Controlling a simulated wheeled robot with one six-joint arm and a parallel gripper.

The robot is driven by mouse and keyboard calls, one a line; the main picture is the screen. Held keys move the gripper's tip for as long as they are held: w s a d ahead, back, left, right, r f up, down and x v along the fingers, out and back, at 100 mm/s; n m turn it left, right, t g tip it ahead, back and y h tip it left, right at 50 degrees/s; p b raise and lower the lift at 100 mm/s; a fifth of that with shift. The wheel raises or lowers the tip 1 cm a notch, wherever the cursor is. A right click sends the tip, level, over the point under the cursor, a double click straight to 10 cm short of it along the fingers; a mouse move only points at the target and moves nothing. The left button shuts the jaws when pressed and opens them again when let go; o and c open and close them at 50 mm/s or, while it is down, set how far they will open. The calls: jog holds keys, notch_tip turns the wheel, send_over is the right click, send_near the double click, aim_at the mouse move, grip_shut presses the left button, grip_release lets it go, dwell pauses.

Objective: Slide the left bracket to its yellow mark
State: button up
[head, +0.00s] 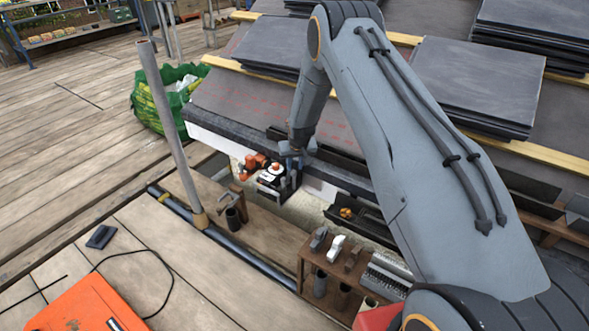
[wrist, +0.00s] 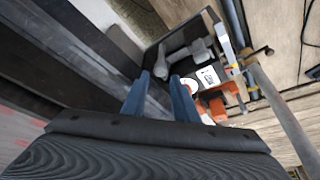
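My gripper (wrist: 160,78) shows two blue fingers in the wrist view, apart, with no object clearly held between them. In the head view my gripper (head: 293,161) is down at the roof's front edge, over the dark eave strip (head: 230,128) and the white board below it. I cannot make out the left bracket or its yellow mark in either view; my arm and gripper hide part of the eave.
A black tray (wrist: 152,57) with grey and orange tools lies just beyond my fingers. A tool bench (head: 311,256), a pole (head: 168,120) and a green bag (head: 160,100) stand nearby. Slate stacks (head: 480,80) lie on the roof.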

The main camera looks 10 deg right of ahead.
jog(key=shift+v, duration=1.75)
jog(key=s+a+r+g, duration=0.2)
jog(key=s+a+r, duration=0.1)
jog(key=s+r, duration=1.75)
jog(key=s+r+g, duration=0.1)
jog(key=s+r, duration=0.2)
jog(key=s, duration=0.6)
jog(key=s+r+n+g+p, duration=0.1)
jog(key=s+r, duration=0.3)
jog(key=s, duration=0.5)
jog(key=s+r+g, duration=0.1)
jog(key=s+r, duration=0.2)
jog(key=s, duration=0.6)
jog(key=d+r+m+p, duration=0.1)
jog(key=d+r+p, duration=0.4)
jog(key=p, duration=0.7)
jog(key=shift+s+r, duration=0.35)
jog(key=shift+r, duration=0.35)
